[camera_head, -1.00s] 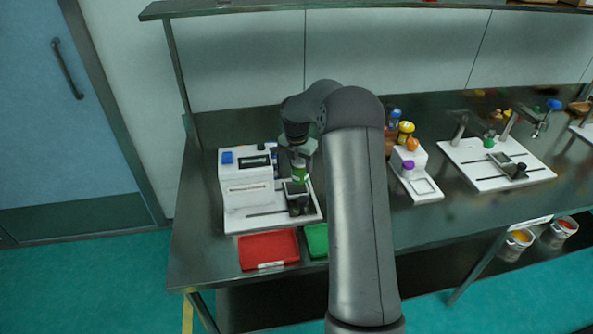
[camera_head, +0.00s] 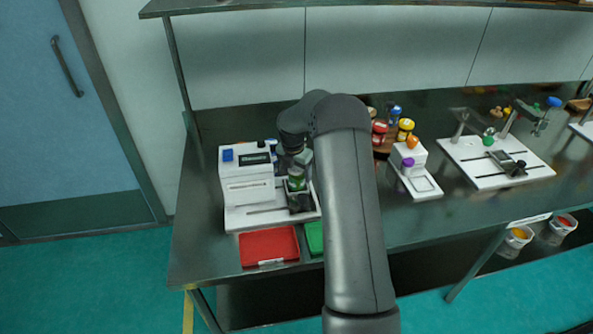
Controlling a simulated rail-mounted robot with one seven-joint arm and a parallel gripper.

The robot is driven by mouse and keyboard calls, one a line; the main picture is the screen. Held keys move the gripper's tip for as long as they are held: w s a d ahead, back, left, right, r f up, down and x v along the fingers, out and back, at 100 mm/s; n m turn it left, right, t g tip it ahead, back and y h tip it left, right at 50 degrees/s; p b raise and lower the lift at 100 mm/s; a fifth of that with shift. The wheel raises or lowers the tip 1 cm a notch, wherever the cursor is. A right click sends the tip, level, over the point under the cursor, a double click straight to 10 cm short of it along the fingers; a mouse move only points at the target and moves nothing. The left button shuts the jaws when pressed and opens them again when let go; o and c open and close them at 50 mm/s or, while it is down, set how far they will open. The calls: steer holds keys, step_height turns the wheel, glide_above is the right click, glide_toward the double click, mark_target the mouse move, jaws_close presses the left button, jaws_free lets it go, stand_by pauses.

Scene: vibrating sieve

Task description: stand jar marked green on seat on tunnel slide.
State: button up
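The jar marked green (camera_head: 296,184) shows as a small green band directly below my gripper (camera_head: 298,174). The gripper appears shut on the jar from above; its fingertips are small and partly hidden. The jar is upright, at or just above the dark seat (camera_head: 306,203) on the slide of the white machine (camera_head: 246,190) at the left of the bench. I cannot tell whether its base touches the seat. My arm hides the area right of the seat.
A red tray (camera_head: 268,246) and a green tray (camera_head: 315,238) lie in front of the machine. Right of my arm are several coloured-lid jars (camera_head: 404,129), a small white device (camera_head: 410,160) and another white slide unit (camera_head: 490,165). A shelf (camera_head: 400,4) runs above the bench.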

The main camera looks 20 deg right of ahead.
steer(key=r, duration=0.3)
steer(key=a+r, duration=0.1)
steer(key=r, duration=0.3)
steer(key=s+r+b, duration=0.1)
steer(key=r, duration=0.3)
steer(key=shift+a+r, duration=0.15)
steer(key=shift+a, duration=0.05)
steer(key=s+a+r+m, duration=0.4)
steer(key=s+a+m, duration=0.2)
steer(key=s, duration=0.4)
steer(key=s+a+r+m, duration=0.4)
steer(key=s+a+m, duration=0.25)
steer(key=s, duration=0.25)
steer(key=s+a+f+m, duration=0.2)
steer(key=s+m, duration=0.3)
steer(key=s, duration=0.5)
steer(key=s+a+f+m+y, duration=0.1)
steer(key=s+a+m, duration=0.2)
steer(key=s+m, duration=0.3)
steer(key=s, duration=0.4)
steer(key=shift+a+f+g+y, duration=0.25)
steer(key=shift+f+g+y, duration=0.05)
steer(key=shift+f, duration=0.1)
steer(key=shift+s+d+m, duration=0.1)
steer(key=shift+m, duration=0.25)
